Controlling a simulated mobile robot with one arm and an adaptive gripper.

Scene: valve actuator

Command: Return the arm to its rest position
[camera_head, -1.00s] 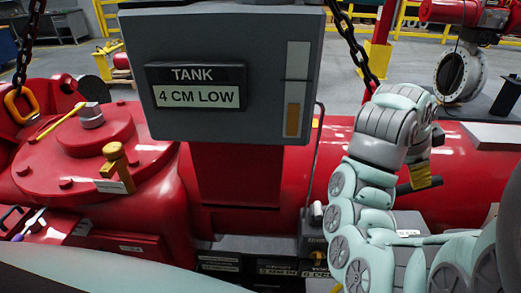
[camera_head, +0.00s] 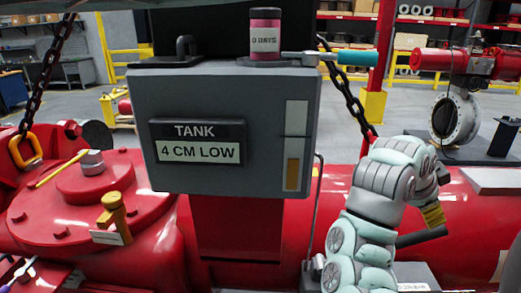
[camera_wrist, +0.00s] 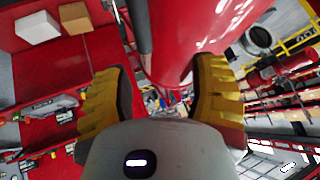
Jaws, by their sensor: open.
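My arm, in pale green covers, rises at the right of the head view. My gripper (camera_head: 435,215) is at its end, mostly hidden behind the wrist, with a yellow finger part showing. In the wrist view, my gripper (camera_wrist: 160,100) has its two yellow fingers wide apart with nothing held between them. A large red body lies beyond the fingers.
A grey box marked TANK 4 CM LOW (camera_head: 225,130) stands left of my arm on a red post. A pink jar (camera_head: 265,32) and a teal-handled lever (camera_head: 345,57) are on its top. A chain (camera_head: 345,100) hangs behind. A red flanged body (camera_head: 90,200) is at left.

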